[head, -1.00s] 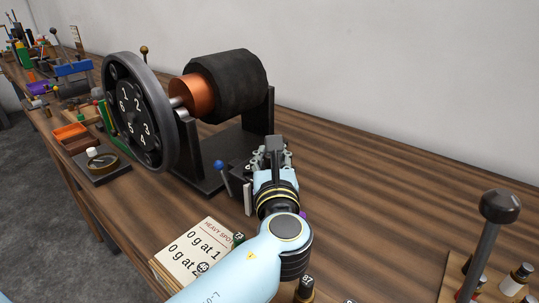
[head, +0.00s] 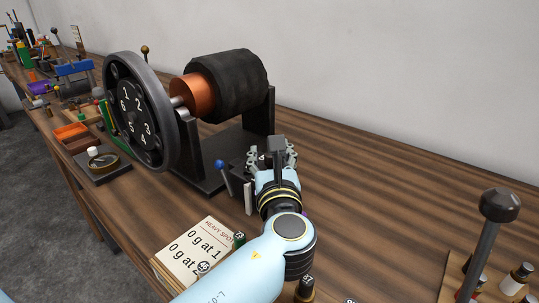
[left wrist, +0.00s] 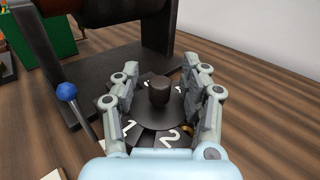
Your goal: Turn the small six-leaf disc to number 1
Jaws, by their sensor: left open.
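The small six-leaf disc (left wrist: 147,136) lies flat in the left wrist view. It is black with a short dark knob (left wrist: 160,93) standing at its centre. White numbers 1 and 2 show on its near leaves; its other leaves are partly hidden by my fingers and the hub. My left gripper (left wrist: 162,92) is open, with one finger on each side of the knob and gaps between. In the head view my left gripper (head: 271,155) is just right of the machine's base, and it mostly hides the disc. My right gripper is not in view.
A lever with a blue ball (left wrist: 67,91) stands close left of the disc. Behind it is the dynamo's black base (head: 205,183), with a large numbered wheel (head: 140,112) and dark drum (head: 228,84). A "heavy spot" card (head: 190,245) lies in front.

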